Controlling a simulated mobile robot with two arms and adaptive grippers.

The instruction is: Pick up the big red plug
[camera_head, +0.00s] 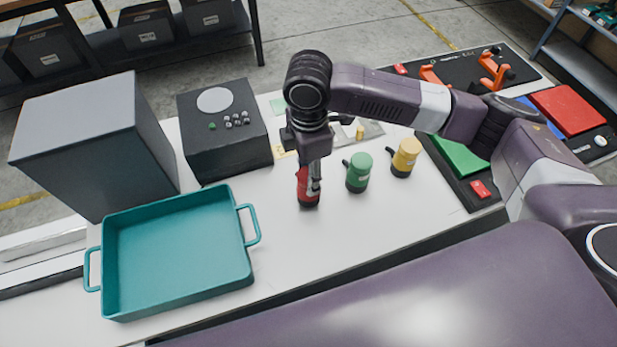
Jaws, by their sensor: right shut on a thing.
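The big red plug (303,187) stands on the white table, left of the green and yellow plugs. My right gripper (313,185) points down over it and is shut on it. The gripper's fingers cover part of the plug. The plug's dark lower end seems to be at the table surface, and I cannot tell whether it is lifted. My left gripper is not in view.
A green plug (358,172) and a yellow plug (404,158) stand to the right. A teal tray (247,226) with handles lies front left. A black box (222,135) and a grey box (90,145) stand behind. Black panels with coloured parts (460,156) lie right.

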